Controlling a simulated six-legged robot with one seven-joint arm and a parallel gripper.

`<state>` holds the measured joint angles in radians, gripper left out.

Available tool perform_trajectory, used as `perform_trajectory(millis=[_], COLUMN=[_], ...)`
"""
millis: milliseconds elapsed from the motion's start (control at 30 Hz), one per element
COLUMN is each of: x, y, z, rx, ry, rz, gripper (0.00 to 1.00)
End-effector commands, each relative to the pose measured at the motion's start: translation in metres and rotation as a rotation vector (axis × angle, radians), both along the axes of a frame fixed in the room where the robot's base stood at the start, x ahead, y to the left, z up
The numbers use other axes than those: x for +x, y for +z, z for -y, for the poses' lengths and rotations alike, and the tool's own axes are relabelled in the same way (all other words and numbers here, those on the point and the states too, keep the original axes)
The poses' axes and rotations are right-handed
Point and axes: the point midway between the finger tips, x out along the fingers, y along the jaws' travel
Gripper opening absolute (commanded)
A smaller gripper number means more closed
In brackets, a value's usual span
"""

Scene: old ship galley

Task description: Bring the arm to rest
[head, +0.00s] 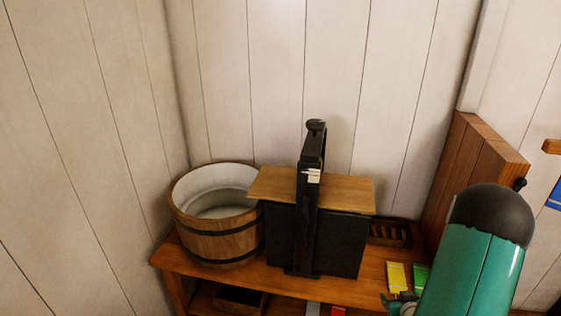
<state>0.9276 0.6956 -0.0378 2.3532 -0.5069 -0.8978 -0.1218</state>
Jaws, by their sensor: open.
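My arm shows at the lower right as a thick green link with a rounded black end, rising in front of the shelf. I cannot make out my gripper or its fingertips in the head view. A small teal and pale part shows just left of the link at the bottom edge, and I cannot tell what it is. Nothing can be seen held by the arm.
A wooden tub (217,229) stands left on the wooden shelf (365,292). Beside it is a black upright device (309,205) with a wooden board (345,193). A yellow block (397,277) and a green block (420,277) lie near my arm. Plank walls close in behind.

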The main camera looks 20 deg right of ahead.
Motion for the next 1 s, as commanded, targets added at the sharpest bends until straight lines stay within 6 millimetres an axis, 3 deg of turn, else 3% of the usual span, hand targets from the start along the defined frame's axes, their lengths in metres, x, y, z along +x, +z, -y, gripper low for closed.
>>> perform_trajectory(millis=[33, 200, 500, 767, 1000], x=[0.015, 0.044, 0.070, 0.057, 0.014], y=[0.021, 0.074, 0.169, 0.241, 0.294], z=[-0.006, -0.033, -0.109, -0.195, -0.278], rx=[-0.014, -0.023, -0.003, 0.056, 0.134], ry=[0.017, 0.041, 0.074, 0.119, 0.191], rz=[-0.018, -0.095, -0.194, -0.258, -0.317], gripper=[0.81, 0.81, 0.81, 0.81, 0.81])
